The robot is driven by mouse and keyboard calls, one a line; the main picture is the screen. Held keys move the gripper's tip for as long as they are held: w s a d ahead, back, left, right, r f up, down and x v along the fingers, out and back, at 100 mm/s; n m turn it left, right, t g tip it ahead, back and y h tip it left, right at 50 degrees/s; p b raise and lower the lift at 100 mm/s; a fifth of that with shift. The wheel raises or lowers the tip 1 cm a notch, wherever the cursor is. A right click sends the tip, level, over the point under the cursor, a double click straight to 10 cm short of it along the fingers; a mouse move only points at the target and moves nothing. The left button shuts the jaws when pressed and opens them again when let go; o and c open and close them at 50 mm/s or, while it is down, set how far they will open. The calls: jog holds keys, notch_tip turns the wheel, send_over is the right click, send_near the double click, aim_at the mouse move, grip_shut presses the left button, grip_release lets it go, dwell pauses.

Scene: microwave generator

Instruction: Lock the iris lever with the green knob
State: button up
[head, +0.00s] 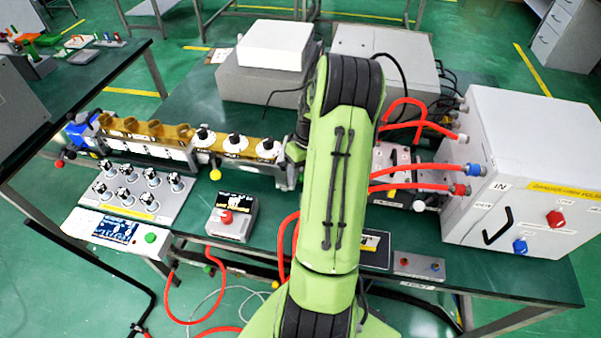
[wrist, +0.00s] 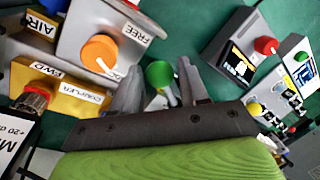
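The green knob (wrist: 159,74) shows in the wrist view, on a pale thin lever (wrist: 171,97) that runs down from it. My gripper (wrist: 160,68) is open, with one finger on each side of the knob in the picture. The knob appears between or just beyond the fingertips; I cannot tell how deep it sits or whether a finger touches it. In the head view my green arm covers this spot, so the knob and gripper are hidden there.
An orange knob (wrist: 100,52) on a grey block marked FREE stands close left of my gripper. A coupler block with a red knob (wrist: 36,97) is further left. A red-button box (head: 232,215) and a white cabinet (head: 530,170) flank my arm. Red hoses (head: 415,170) run nearby.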

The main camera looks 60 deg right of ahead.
grip_shut()
jog(key=a+m, duration=0.1)
jog(key=m, duration=0.2)
jog(key=shift+w+a+t, duration=0.3)
jog(key=shift+a, duration=0.05)
jog(key=shift+w+a+m+t+h+b, duration=0.2)
jog(key=shift+w+a+m, duration=0.35)
jog(key=shift+m, duration=0.9)
jog(key=shift+w+a+m+t+h+b, duration=0.1)
jog(key=shift+w+a+m+h, duration=0.35)
jog(key=shift+m, duration=0.95)
jog(key=shift+w+a+m+t+h+b, duration=0.15)
jog(key=shift+w+a+m, duration=0.45)
jog(key=shift+m, duration=0.85)
jog(key=shift+o, duration=1.7)
grip_release()
